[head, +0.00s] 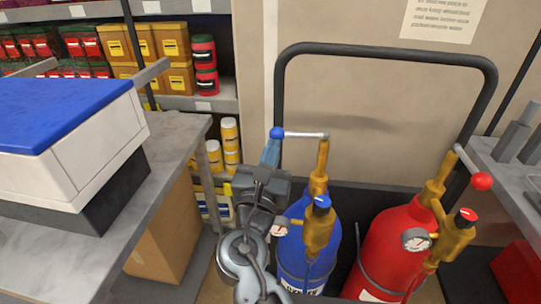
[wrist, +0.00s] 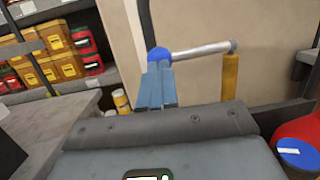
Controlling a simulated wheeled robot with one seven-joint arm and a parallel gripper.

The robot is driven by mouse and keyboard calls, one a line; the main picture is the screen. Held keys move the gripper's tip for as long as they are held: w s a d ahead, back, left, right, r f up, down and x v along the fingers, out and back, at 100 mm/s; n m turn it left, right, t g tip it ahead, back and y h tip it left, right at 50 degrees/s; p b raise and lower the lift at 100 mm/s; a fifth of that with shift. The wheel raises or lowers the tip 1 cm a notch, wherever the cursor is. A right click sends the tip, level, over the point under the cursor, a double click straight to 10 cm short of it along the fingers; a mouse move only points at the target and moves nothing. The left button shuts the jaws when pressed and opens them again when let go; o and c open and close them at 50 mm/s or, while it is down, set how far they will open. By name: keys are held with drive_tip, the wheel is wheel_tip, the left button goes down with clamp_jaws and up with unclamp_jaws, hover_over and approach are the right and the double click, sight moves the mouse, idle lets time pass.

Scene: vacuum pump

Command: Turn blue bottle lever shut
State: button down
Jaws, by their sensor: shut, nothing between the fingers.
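The blue bottle (head: 305,250) stands in a black-framed cart in the head view, with a brass valve on top. Its lever (head: 302,135) is a silver rod with a blue ball (head: 277,133) at its left end. The rod lies roughly level, reaching left from the brass stem. My gripper (head: 270,150) is shut and empty, its fingertips just under the blue ball. In the wrist view the fingertips (wrist: 157,72) overlap the bottom of the ball (wrist: 159,54), with the rod (wrist: 200,49) running right to the brass stem (wrist: 231,75). I cannot tell whether they touch.
A red bottle (head: 395,245) with a red-ball lever (head: 481,181) stands to the right. The cart's black handle (head: 385,46) arches behind the bottles. A grey bench (head: 165,165) with a blue-lidded box (head: 70,120) is at left. Shelves (head: 210,103) stand behind.

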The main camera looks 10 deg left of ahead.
drive_tip(key=h, duration=0.1)
drive_tip(key=w+m+h, duration=0.1)
drive_tip(key=h, duration=0.1)
drive_tip(key=shift+w+a+m+b, duration=0.3)
drive_tip(key=shift+b, duration=0.1)
